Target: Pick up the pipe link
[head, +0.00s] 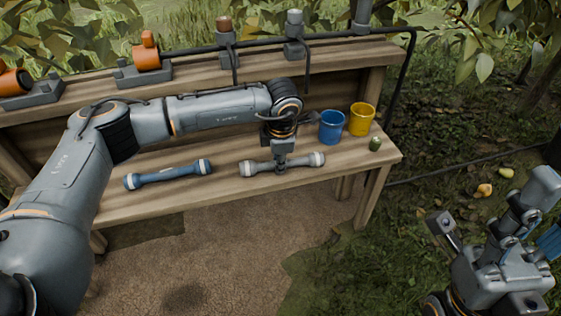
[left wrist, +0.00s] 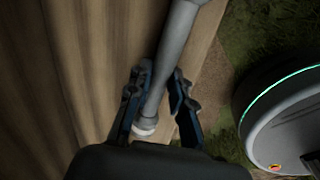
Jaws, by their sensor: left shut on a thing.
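A grey pipe link (head: 296,165) with pale end caps lies level at the front of the wooden bench. My left gripper (head: 281,160) comes down from above and is shut on its middle. In the left wrist view the grey link (left wrist: 160,85) passes between the dark blue fingers of the left gripper (left wrist: 163,95), one pale end cap near the palm. I cannot tell if the link touches the bench top. A blue pipe link (head: 168,174) lies on the bench to the left. My right gripper (head: 495,235) is at the lower right, away from the bench; its finger opening is unclear.
A blue cup (head: 332,127), a yellow cup (head: 362,119) and a small green fruit (head: 375,144) stand at the bench's right end. Orange and grey fixtures (head: 144,61) sit on the upper shelf. Fallen pears (head: 484,190) lie on the ground at right.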

